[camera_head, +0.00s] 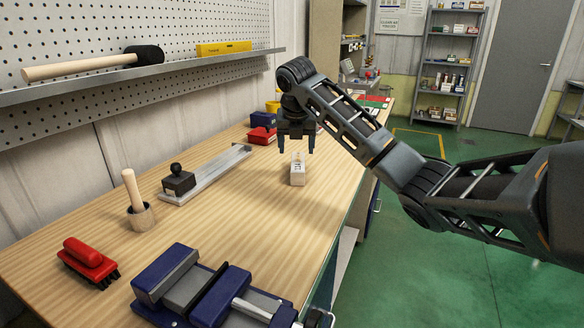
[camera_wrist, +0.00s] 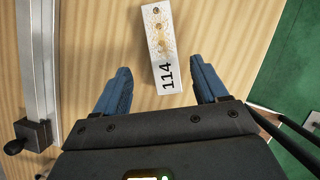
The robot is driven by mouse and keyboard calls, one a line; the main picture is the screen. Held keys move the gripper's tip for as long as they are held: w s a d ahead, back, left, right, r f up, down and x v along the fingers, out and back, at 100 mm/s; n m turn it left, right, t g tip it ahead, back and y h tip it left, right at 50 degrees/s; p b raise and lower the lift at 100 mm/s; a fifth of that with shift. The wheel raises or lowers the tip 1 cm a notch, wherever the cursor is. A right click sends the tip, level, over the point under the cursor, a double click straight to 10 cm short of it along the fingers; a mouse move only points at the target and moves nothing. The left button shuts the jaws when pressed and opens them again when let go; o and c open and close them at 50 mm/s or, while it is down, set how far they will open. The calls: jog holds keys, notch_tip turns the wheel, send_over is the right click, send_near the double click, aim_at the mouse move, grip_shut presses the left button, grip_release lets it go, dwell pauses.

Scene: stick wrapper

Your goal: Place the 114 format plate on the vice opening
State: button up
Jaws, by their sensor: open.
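The 114 format plate (camera_head: 298,170) is a small pale block lying on the wooden workbench. Nothing is between the fingers that I can see held. The blue vice (camera_head: 210,290) stands at the bench's near edge, with its jaws and opening partly visible.
A metal rail with a black-knobbed slider (camera_head: 180,180) lies left of the plate. Red and blue bins (camera_head: 262,136) are behind. Bare bench (camera_head: 235,220) lies between plate and vice.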

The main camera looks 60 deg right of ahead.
aim_at(298, 162)
jog(key=shift+s+p+x, duration=0.2)
jog(key=shift+p+x, duration=0.1)
jog(key=shift+x, duration=2.7)
jog(key=shift+d, duration=0.1)
grip_shut()
